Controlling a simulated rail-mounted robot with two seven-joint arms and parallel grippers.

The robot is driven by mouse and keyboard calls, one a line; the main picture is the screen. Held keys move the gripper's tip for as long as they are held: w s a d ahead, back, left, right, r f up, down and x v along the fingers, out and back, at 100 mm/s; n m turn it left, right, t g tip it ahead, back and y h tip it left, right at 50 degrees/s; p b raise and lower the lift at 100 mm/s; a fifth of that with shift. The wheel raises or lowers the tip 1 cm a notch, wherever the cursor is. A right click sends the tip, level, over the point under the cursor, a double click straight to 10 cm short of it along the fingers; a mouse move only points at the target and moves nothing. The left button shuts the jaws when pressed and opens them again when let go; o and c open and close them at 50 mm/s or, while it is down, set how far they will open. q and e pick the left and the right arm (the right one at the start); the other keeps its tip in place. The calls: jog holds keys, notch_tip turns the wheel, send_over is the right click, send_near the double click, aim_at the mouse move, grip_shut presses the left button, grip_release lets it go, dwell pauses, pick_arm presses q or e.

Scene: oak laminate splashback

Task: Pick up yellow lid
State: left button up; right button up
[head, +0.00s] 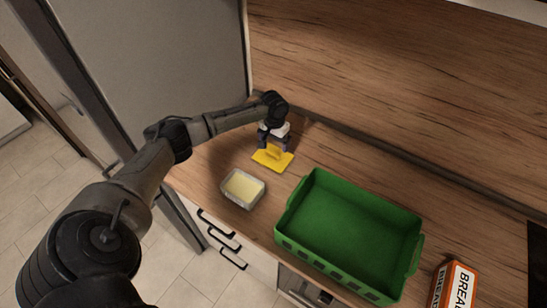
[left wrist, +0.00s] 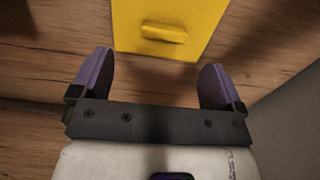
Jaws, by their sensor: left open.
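The yellow lid (head: 272,157) lies flat on the wooden counter near the back left, with a small raised handle on top. In the left wrist view the lid (left wrist: 195,15) is at the top, with its handle (left wrist: 164,32) lying crosswise. My left gripper (head: 271,146) is just above the lid in the head view. In the left wrist view my left gripper (left wrist: 157,82) has its two purple fingers wide apart with nothing between them, and the lid's handle shows beyond the fingertips. My right gripper is not in view.
A small tub with pale yellow contents (head: 243,188) stands in front of the lid. A large empty green crate (head: 290,216) stands to the right. An orange and white bread box (head: 455,285) is at the lower right. The wooden splashback (head: 400,90) rises behind.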

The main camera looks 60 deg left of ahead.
aim_at(273, 153)
pick_arm(q)
jog(key=shift+s+a+f, duration=0.1)
jog(key=shift+f, duration=1.6)
jog(key=shift+s+a+f, duration=0.1)
jog(key=shift+f, duration=1.55)
jog(key=c, duration=1)
jog(key=shift+r, duration=0.1)
